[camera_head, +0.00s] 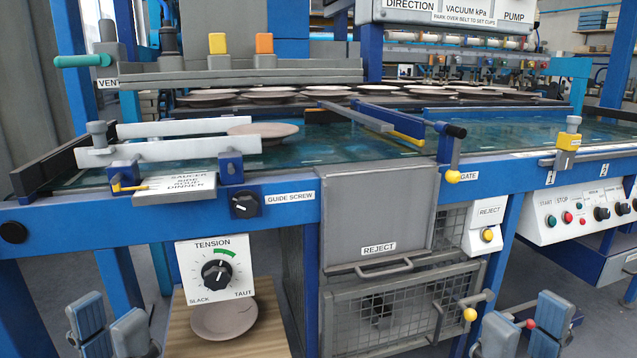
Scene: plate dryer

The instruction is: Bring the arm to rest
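My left gripper (109,326) is at the lower left edge of the head view, in front of the machine's blue frame. Its two grey-blue pads stand apart with nothing seen between them. My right gripper (525,328) is at the lower right, below the reject station. Its pads are also apart. A small red knob (530,323) shows in the gap between them; I cannot tell how far behind the pads it lies. Both arms are mostly cut off by the bottom of the picture.
A blue-framed conveyor (345,145) carries several plates, one plate (263,131) near the guide rails. Below are a tension dial (217,273), a plate (224,318) on a wooden board, a reject chute (378,218) and a wire cage (400,305). A yellow-knobbed lever (470,314) stands near my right gripper.

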